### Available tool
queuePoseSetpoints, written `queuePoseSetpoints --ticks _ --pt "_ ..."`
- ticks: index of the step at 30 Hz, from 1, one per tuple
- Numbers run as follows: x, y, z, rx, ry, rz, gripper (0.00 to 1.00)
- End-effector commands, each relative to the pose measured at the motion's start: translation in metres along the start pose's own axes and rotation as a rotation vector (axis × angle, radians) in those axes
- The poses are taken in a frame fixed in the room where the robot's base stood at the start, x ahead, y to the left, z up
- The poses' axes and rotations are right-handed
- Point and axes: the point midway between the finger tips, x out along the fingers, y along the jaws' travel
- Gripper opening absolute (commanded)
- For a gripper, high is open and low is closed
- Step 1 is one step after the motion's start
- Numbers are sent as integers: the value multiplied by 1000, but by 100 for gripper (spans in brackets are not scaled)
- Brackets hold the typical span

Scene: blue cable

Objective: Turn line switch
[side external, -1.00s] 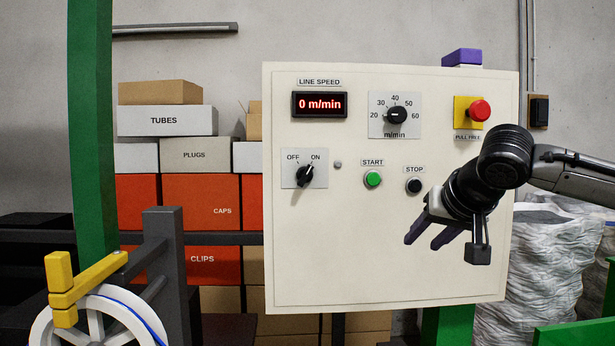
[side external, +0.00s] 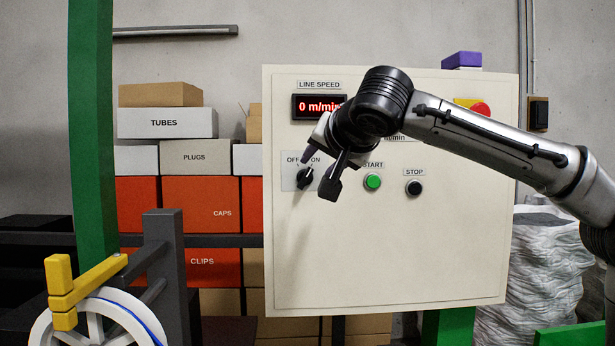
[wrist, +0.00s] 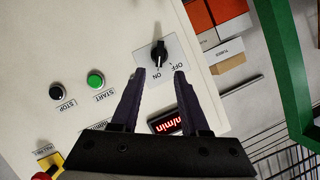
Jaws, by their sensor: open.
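The line switch is a black rotary knob (side external: 304,179) on a light grey plate marked OFF and ON, at the left of the cream control panel (side external: 400,250).
The green START button (side external: 372,181) and black STOP button (side external: 414,188) sit to the right. The display (side external: 312,106) reads 0 m/min, partly covered. My arm hides the speed dial and part of the red pull button (side external: 481,108). The lower panel is clear.

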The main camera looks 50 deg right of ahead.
Motion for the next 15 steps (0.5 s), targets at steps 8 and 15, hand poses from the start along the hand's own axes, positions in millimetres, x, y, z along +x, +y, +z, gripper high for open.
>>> queuePoseSetpoints --ticks 8,15 --pt "56 2 0 -1 1 5 45" --pt "86 1 0 0 0 3 45"
